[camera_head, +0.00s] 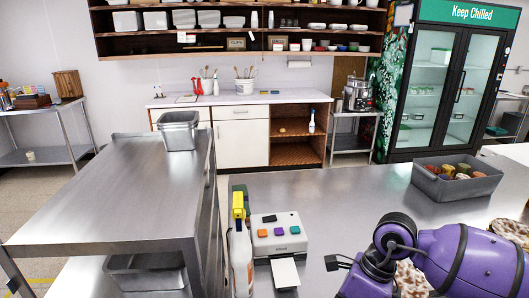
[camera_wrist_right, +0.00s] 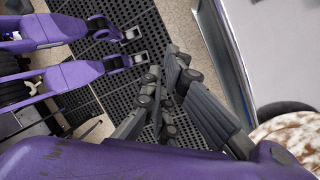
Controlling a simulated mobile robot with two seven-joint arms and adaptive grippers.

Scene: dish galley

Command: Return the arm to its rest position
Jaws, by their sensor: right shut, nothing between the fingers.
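My right arm (camera_head: 465,258) is purple and comes in from the lower right in the head view, bent over the steel counter. My right gripper (camera_wrist_right: 165,75) shows in the right wrist view with its dark fingers shut and nothing between them. It points down past the counter's edge toward a black perforated floor mat (camera_wrist_right: 128,25). In the head view its fingers cannot be made out. My left arm and left gripper are not seen in the head view.
The steel counter (camera_head: 345,205) holds a label printer (camera_head: 278,233), a yellow-topped spray bottle (camera_head: 240,250) and a grey bin of colored items (camera_head: 455,182). A steel shelf unit (camera_head: 100,200) stands left with a metal pan (camera_head: 179,132). The counter's middle is clear.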

